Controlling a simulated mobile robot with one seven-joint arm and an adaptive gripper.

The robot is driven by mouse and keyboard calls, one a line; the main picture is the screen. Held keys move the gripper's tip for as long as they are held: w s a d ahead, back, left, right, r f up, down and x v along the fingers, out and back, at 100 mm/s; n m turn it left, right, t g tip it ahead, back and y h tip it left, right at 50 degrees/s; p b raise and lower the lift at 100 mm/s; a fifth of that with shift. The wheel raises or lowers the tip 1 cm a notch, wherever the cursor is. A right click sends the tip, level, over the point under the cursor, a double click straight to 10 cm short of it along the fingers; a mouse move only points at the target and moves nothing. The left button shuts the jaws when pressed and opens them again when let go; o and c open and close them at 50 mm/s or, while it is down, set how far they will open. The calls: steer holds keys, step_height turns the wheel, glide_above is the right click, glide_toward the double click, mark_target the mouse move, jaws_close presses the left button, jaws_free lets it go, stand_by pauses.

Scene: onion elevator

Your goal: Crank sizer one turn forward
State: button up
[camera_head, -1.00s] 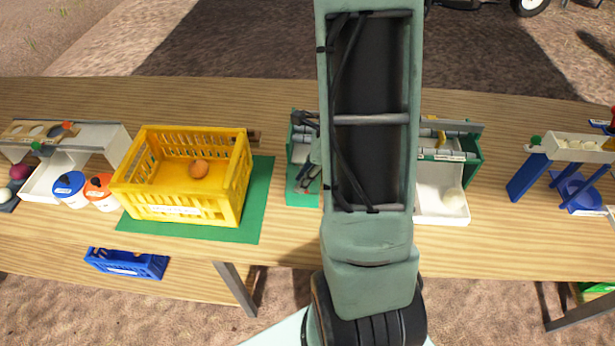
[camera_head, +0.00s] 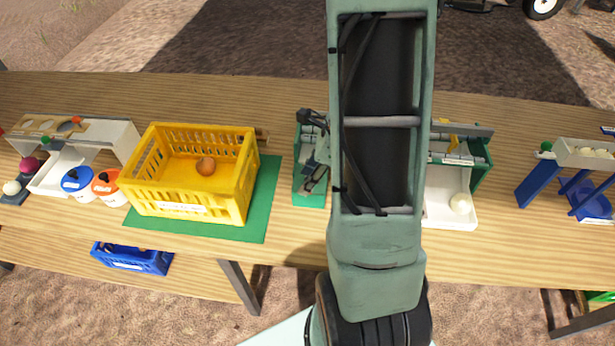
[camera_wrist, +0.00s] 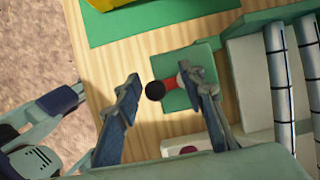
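The sizer is a green-framed machine with grey rollers (camera_head: 462,150), partly hidden behind my arm in the head view. Its rollers (camera_wrist: 292,70) are at the right of the wrist view. In the wrist view, a crank with a red arm (camera_wrist: 171,84) and a black knob (camera_wrist: 155,91) shows over a green plate (camera_wrist: 203,56). My gripper (camera_wrist: 160,84) is open, with the knob appearing between its two fingers. The right finger overlaps the crank's right end; I cannot tell if it touches. In the head view my gripper (camera_head: 314,150) is at the sizer's left end, mostly hiding the crank.
A yellow crate (camera_head: 240,200) with one onion (camera_head: 205,166) stands on a green mat (camera_head: 262,215) to the left. A white tray (camera_head: 437,213) holding a pale onion (camera_head: 461,203) is at the sizer's front. A blue stand (camera_head: 538,180) is at right. Bare wood lies between.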

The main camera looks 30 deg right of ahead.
steer(key=shift+s+a, duration=0.1)
steer(key=shift+a, duration=0.05)
stand_by(0.3)
step_height(320, 180, up, 7)
steer(key=p, duration=0.6)
stand_by(0.5)
